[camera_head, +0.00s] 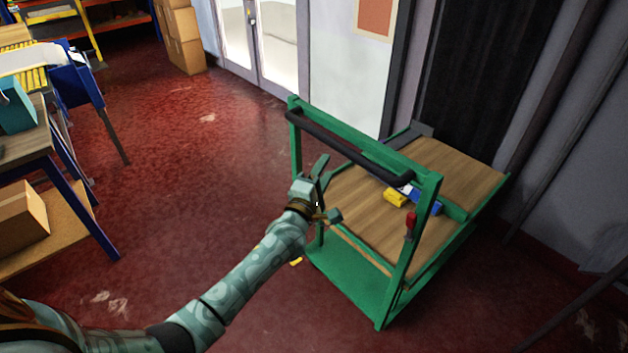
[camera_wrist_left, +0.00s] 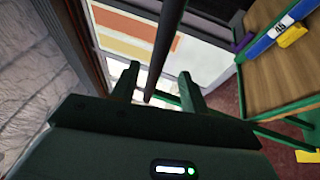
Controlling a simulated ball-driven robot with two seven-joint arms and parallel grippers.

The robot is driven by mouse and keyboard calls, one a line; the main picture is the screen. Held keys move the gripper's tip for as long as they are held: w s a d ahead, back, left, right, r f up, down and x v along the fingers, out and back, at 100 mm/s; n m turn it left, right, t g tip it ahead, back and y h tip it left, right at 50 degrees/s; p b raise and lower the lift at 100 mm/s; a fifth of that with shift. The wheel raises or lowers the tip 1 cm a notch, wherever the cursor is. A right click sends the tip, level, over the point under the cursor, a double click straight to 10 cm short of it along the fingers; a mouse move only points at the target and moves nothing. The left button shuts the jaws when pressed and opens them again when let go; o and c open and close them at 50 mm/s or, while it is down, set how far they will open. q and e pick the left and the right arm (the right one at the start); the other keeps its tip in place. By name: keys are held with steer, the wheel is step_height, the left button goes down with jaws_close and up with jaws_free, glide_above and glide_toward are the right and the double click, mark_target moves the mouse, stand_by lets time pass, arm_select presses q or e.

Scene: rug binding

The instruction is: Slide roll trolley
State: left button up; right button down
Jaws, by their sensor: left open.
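The roll trolley has a green frame (camera_head: 433,215), a wooden deck (camera_head: 455,165) and a dark handle bar (camera_head: 345,148) across its near upright side. It stands on the red floor right of centre. My left gripper (camera_head: 325,192) is open and empty at the trolley's left upright, below the handle bar in the picture. In the left wrist view a dark bar (camera_wrist_left: 166,40) runs up from between the open fingers (camera_wrist_left: 158,88); I cannot tell whether it lies between them or beyond them. My right gripper is out of view.
A yellow block (camera_head: 395,197) and a blue piece lie on the deck, and a red-handled tool (camera_head: 411,224) is on the right upright. A blue-legged table (camera_head: 75,205) stands left, stacked cartons (camera_head: 181,38) at the back. Walls close the right. The red floor between is mostly clear.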

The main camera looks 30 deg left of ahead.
arm_select(q)
steer(key=s, duration=0.2)
steer(key=s+f, duration=0.1)
steer(key=s, duration=0.2)
steer(key=shift+p, duration=0.3)
steer(key=s+f+m+g+h, duration=0.1)
steer(key=s+f+m+g, duration=0.3)
steer(key=f+m, duration=0.5)
steer(key=s+f+m+g+h, duration=0.1)
steer(key=s+f+m+g, duration=0.3)
steer(key=f, duration=1)
steer(key=s+f+m+g, duration=0.3)
steer(key=s+f+m, duration=0.2)
steer(key=s+f, duration=0.5)
steer(key=s+f+m+g+y, duration=0.1)
steer(key=s+f+g, duration=0.3)
steer(key=s, duration=1.5)
steer(key=s+f+m+g+y, duration=0.1)
steer(key=s+f+m+g, duration=0.2)
steer(key=s+f, duration=0.6)
steer(key=s+g, duration=0.1)
steer(key=s, duration=0.9)
steer(key=shift+s+m+g, duration=0.3)
steer(key=shift+s+m, duration=0.05)
steer(key=shift+m, duration=0.05)
